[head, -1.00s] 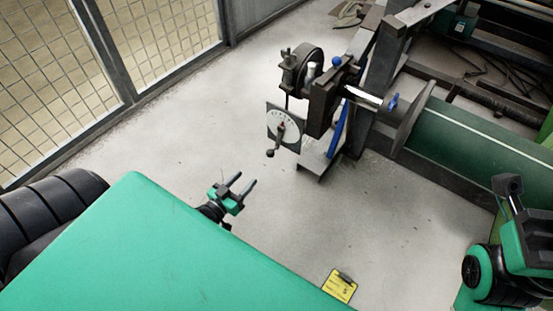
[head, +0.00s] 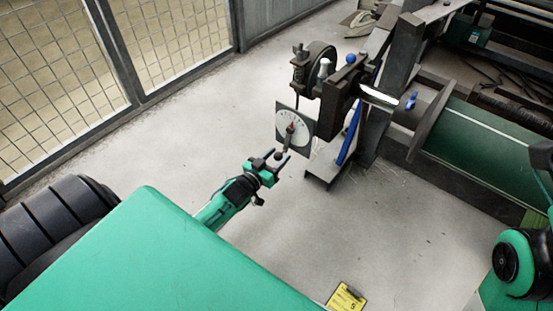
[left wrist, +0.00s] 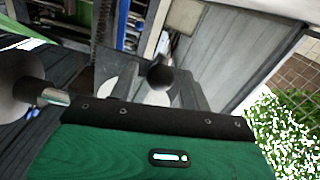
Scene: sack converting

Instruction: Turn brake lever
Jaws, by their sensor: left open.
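The brake lever (head: 287,143) is a short dark arm with a red part near its pivot and a round black knob (head: 278,155) at its lower end. It sits in front of a white dial (head: 300,130) on a dark square plate. My left gripper (head: 279,157) is open at the knob, with a finger on either side of it in the head view. In the left wrist view the black knob (left wrist: 161,75) shows between the grey fingers (left wrist: 152,88); I cannot tell whether they touch it. My right gripper is not in view.
The dark machine frame (head: 335,98) with a blue knob (head: 350,59) stands just behind the dial. A green roll (head: 480,150) lies to the right. A mesh fence (head: 60,85) runs along the left. The pale floor (head: 180,150) between is clear.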

